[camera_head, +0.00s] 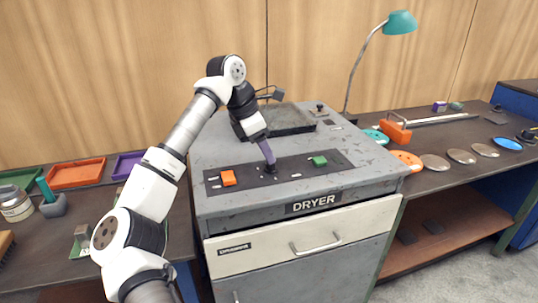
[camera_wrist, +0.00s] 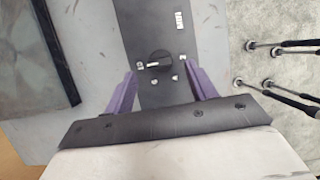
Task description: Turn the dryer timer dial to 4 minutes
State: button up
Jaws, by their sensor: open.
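The dryer (camera_head: 365,180) is a grey cabinet with a "DRYER" label on its front edge. Its dark control panel (camera_head: 225,187) carries the black round timer dial (camera_wrist: 161,57), which also shows in the head view (camera_head: 270,170) under my fingers. In the wrist view the dial's white pointer mark points left, and small white labels, too small to read, surround it. My gripper (camera_wrist: 161,74) is open, with a purple finger on each side of the dial in that view. It reaches down to the dial in the head view (camera_head: 268,163). I cannot tell whether the fingers touch the dial.
An orange switch (camera_head: 228,178) and a green switch (camera_head: 319,161) flank the dial. A dark tray (camera_head: 290,121) lies behind the panel. Side benches hold trays (camera_head: 76,173) and round discs (camera_head: 461,156).

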jog(key=shift+x, duration=1.8)
jog(key=c, duration=1)
